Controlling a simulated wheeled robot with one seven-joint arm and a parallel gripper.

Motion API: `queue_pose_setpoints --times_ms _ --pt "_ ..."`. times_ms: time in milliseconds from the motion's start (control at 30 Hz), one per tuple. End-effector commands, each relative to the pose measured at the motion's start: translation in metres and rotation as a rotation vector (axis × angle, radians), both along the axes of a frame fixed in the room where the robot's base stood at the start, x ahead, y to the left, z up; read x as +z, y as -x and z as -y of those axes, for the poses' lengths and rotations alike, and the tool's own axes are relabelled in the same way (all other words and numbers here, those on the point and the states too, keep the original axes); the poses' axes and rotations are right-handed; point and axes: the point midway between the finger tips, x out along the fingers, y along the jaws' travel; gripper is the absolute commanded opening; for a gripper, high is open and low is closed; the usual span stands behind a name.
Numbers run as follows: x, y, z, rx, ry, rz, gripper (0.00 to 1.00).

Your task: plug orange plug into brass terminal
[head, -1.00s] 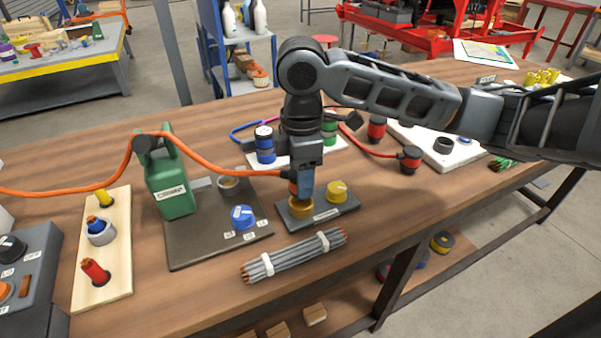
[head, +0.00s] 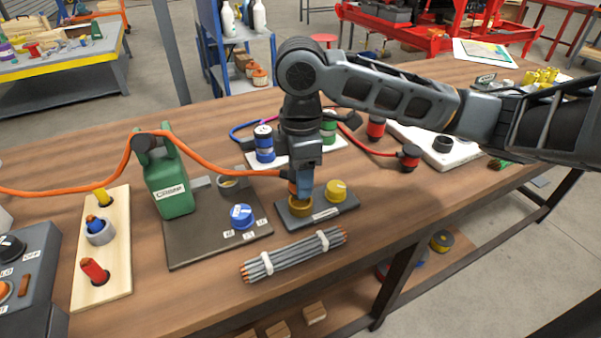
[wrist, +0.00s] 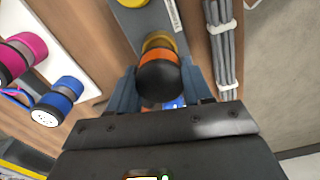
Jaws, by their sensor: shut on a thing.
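My gripper (head: 302,192) is shut on the orange plug (head: 292,188), directly above the brass terminal (head: 300,208). The plug's orange cable (head: 225,169) runs left from it over the green can. In the wrist view the plug (wrist: 152,57) shows a dark round back and an orange band between the fingers, in line with the brass terminal (wrist: 158,40) behind it. The terminal sits on the left of a small dark plate (head: 325,210), beside a yellow knob (head: 336,191). My fingers hide the plug's tip, so I cannot tell how far it is in the terminal.
A green can (head: 167,180) and a blue knob (head: 242,215) stand on a dark mat at left. A tied cable bundle (head: 292,256) lies in front of the plate. Blue reels (head: 264,145) and a red plug (head: 409,157) are behind. The bench is clear to the right front.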

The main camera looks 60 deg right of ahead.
Motion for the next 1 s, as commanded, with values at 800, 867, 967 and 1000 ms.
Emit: queue_pose_setpoints --times_ms 800,867,967,1000 --pt "-0.016 0.000 0.000 -0.001 0.000 0.000 0.13" --pt "-0.017 0.000 0.000 -0.001 0.000 0.000 0.13" --pt "-0.019 0.000 0.000 -0.001 0.000 0.000 0.13" --pt "-0.019 0.000 0.000 -0.001 0.000 0.000 0.13"
